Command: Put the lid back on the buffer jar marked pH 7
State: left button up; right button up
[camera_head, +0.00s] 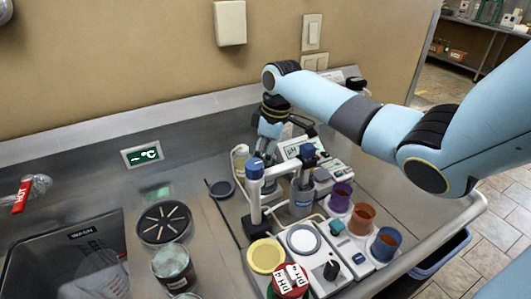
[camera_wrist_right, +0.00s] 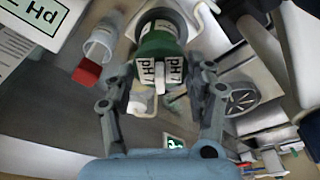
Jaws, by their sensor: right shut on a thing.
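My right gripper (camera_head: 268,148) hangs pointing down near the back of the counter, beside the pH meter (camera_head: 296,147). In the right wrist view the gripper (camera_wrist_right: 160,80) is shut on a green lid (camera_wrist_right: 158,45) with white pH 7 labels. A dark round rim (camera_wrist_right: 178,17) shows behind the lid; I cannot tell whether the lid touches it or is apart from it. In the head view the arm and gripper hide the lid, and I cannot make out the pH 7 jar for sure. My left gripper is out of view.
A red pH 4 lid (camera_head: 290,281), a yellow round top (camera_head: 265,256) and a white round top (camera_head: 303,240) stand at the front. Purple, orange and blue cups (camera_head: 387,243) line the right. Electrode stand (camera_head: 256,205) is close to the gripper. The sink (camera_head: 45,270) is left.

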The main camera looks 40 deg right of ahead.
jog(key=o, duration=1.2)
jog(key=shift+o, duration=0.2)
jog(key=shift+r+p, duration=0.4)
jog(key=shift+r, duration=3.1)
jog(key=shift+c, duration=0.3)
grip_shut()
